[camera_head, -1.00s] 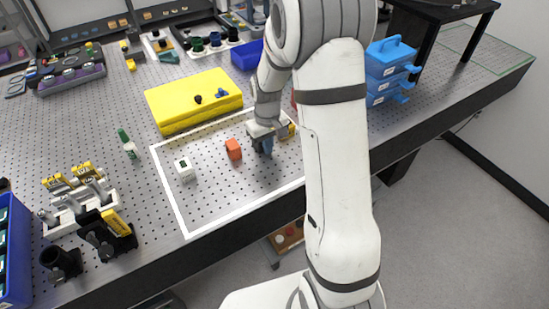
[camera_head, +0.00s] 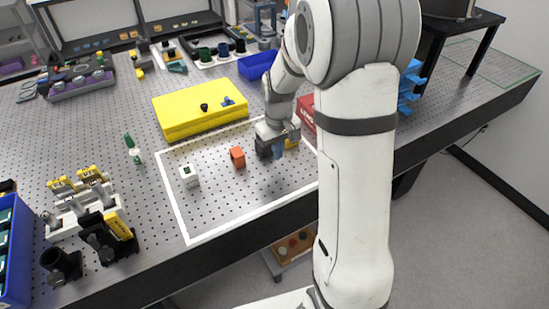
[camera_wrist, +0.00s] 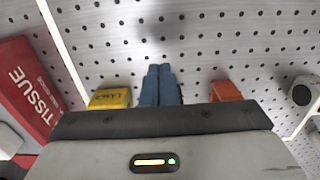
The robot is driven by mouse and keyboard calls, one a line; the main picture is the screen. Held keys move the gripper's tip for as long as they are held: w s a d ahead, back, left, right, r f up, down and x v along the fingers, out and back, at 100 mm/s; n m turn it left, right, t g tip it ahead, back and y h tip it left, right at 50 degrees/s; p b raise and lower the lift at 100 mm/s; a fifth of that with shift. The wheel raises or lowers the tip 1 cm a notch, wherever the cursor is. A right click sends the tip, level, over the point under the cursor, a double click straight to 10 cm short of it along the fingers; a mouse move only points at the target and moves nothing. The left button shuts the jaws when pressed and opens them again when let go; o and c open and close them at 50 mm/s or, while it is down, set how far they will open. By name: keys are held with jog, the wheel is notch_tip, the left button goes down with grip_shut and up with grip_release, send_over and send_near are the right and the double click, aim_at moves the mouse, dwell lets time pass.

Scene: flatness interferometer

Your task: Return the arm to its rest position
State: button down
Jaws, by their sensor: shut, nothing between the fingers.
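My gripper (camera_head: 278,149) is low over the white-outlined area of the perforated table, its blue fingers pointing down. In the wrist view the two blue fingertips (camera_wrist: 160,85) lie side by side, closed, with nothing between them. An orange block (camera_head: 237,157) stands to the left of the gripper in the head view, apart from it; it also shows in the wrist view (camera_wrist: 226,91). A yellow labelled piece (camera_head: 293,135) is just beside the gripper, and it also shows in the wrist view (camera_wrist: 110,98). Whether the fingertips touch the table is unclear.
A white box (camera_head: 189,176) stands further left in the outlined area. A yellow case (camera_head: 200,109) lies behind it. A red tissue box (camera_head: 306,112) is close to my arm, partly hidden. Blue drawers (camera_head: 410,88) stand behind my arm. Optics mounts (camera_head: 85,205) fill the front left.

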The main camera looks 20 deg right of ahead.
notch_tip(320, 180, up, 6)
jog(key=s+a+r+m+t, duration=0.1)
jog(key=s+r, duration=0.2)
jog(key=s, duration=0.7)
jog(key=s+a+r+m+t, duration=0.1)
jog(key=s+r+t, duration=0.1)
jog(key=s, duration=0.9)
jog(key=shift+a+r+m, duration=0.15)
jog(key=shift+r+m, duration=0.25)
jog(key=shift+r, duration=0.25)
